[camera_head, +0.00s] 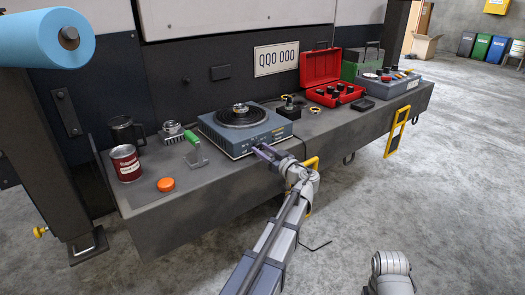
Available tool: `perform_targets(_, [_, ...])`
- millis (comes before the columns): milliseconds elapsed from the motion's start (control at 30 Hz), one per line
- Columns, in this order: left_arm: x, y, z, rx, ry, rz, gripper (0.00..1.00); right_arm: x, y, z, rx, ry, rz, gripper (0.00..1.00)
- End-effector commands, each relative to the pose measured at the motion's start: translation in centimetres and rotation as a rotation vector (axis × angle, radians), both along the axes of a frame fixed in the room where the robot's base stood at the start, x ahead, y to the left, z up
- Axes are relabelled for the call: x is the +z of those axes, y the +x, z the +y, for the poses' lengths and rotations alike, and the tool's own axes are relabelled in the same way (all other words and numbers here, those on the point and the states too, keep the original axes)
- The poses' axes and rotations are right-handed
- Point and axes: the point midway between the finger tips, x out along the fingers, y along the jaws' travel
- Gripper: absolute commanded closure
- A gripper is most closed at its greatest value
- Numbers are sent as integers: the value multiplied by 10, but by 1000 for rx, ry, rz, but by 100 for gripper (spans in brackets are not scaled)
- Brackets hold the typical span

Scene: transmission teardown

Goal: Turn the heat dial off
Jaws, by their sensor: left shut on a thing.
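The blue-grey heater unit (228,141) sits on the grey bench, with a round dark top plate (242,115) and a small metal part on it. My right gripper is out of the picture; only a white piece of my right arm shows at the bottom right.
On the bench (190,205) left of the heater are a red can (126,165), an orange cap (166,184), a dark mug (125,132) and a green-handled brush (193,143). To the right are an open red case (322,78) and a grey control box (385,84).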

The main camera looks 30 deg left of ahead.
Motion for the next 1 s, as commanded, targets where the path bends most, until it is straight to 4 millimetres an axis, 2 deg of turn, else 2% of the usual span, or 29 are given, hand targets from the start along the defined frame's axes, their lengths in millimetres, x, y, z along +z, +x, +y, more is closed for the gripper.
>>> perform_targets(500, [-1, -2, 0, 2, -11, -17, 100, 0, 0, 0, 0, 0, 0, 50])
perform_targets(533, [-1, -2, 0, 2, -11, -17, 58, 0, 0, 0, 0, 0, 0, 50])
perform_targets(767, [-1, -1, 0, 1, -9, -16, 32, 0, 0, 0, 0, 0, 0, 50])
perform_targets(1000, [0, -1, 0, 0, -7, -15, 31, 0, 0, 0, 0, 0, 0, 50])
